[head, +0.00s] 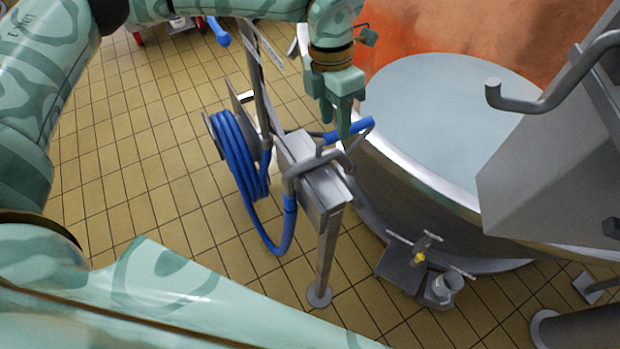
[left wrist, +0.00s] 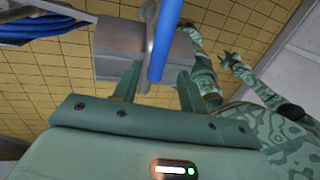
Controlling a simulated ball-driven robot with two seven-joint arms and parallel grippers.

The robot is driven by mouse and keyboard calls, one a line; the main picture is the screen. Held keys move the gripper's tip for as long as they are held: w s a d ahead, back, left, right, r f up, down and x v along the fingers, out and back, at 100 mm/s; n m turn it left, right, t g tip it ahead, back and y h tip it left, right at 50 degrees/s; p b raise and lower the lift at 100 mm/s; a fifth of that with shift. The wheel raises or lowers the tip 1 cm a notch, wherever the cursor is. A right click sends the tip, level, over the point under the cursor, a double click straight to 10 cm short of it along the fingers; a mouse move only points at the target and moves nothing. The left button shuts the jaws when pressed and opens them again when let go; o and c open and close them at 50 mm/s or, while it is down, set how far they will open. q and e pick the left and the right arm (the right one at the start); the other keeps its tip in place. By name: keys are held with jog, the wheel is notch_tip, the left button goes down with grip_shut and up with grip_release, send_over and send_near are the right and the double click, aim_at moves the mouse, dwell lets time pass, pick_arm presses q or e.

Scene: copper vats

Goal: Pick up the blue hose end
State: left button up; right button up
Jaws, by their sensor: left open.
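A blue hose end (head: 361,126) sticks out beside the grey metal stand (head: 318,188), close to the vat rim in the head view. My left gripper (head: 336,122) is open, pointing down, with its fingertips right at the blue hose. In the left wrist view a blue length of hose (left wrist: 166,38) runs down between the open fingers of my left gripper (left wrist: 158,84). I cannot tell whether the fingers touch it. My right gripper does not show in the head view; a small green claw (left wrist: 229,61) in the left wrist view seems to be it, too small to judge.
Coiled blue hose (head: 234,155) hangs on a reel on the stand, with a loop reaching low. Tiled floor (head: 140,185) is clear at left.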

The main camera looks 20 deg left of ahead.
aim_at(333, 132)
pick_arm(q)
jog(key=f, duration=0.4)
jog(key=shift+s+d+f+b, duration=0.1)
jog(key=shift+s+f+b, duration=0.2)
jog(key=shift+f+b, duration=0.1)
jog(key=shift+r, duration=0.1)
grip_shut()
jog(key=shift+r, duration=0.1)
jog(key=shift+r+p, duration=0.35)
jog(key=shift+r, duration=0.85)
jog(key=s+r+p, duration=0.1)
jog(key=s+r, duration=0.9)
jog(key=s, duration=0.4)
jog(key=shift+d+r+p, duration=0.25)
jog(key=shift+p, duration=0.15)
